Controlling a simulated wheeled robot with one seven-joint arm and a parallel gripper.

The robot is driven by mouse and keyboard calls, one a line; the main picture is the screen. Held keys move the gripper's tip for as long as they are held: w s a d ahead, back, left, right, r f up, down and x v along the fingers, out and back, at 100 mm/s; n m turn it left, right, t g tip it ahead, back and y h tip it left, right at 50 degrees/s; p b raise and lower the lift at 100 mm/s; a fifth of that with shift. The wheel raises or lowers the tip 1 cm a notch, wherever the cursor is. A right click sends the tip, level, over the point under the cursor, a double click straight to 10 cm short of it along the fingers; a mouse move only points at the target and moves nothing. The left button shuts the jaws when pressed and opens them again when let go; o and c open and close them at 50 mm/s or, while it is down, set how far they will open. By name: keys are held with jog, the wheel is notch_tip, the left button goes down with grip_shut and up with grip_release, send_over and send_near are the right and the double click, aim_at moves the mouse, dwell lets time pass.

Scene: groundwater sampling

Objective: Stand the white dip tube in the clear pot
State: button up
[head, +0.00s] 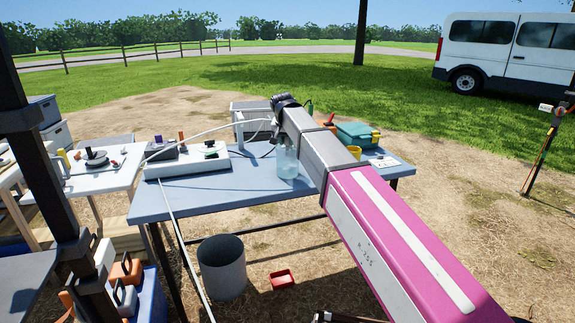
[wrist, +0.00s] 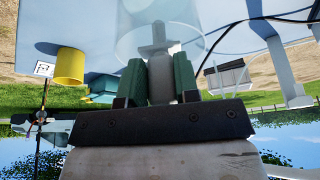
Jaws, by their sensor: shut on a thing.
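The clear pot (head: 287,162) stands upright on the blue table, just below and left of my grey forearm. In the wrist view the clear pot (wrist: 135,28) is large, right beyond my fingers. In the head view my arm hides most of the gripper. A thin white line (head: 205,134) arcs from the table's left toward my wrist.
A white control box (head: 187,165) stands left on the table (head: 237,185). A teal case (head: 354,134) and a yellow cup (wrist: 69,66) are at the right end. A grey bucket (head: 222,268) and red tray (head: 283,279) are on the ground. A dark post (head: 62,180) stands at left.

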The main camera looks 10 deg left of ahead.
jog(key=shift+f, duration=0.9)
dwell(0.3)
jog(key=o, duration=1)
jog(key=v, duration=1)
jog(key=shift+s+r, duration=0.2)
jog(key=shift+r, duration=0.15)
jog(key=shift+s, duration=0.1)
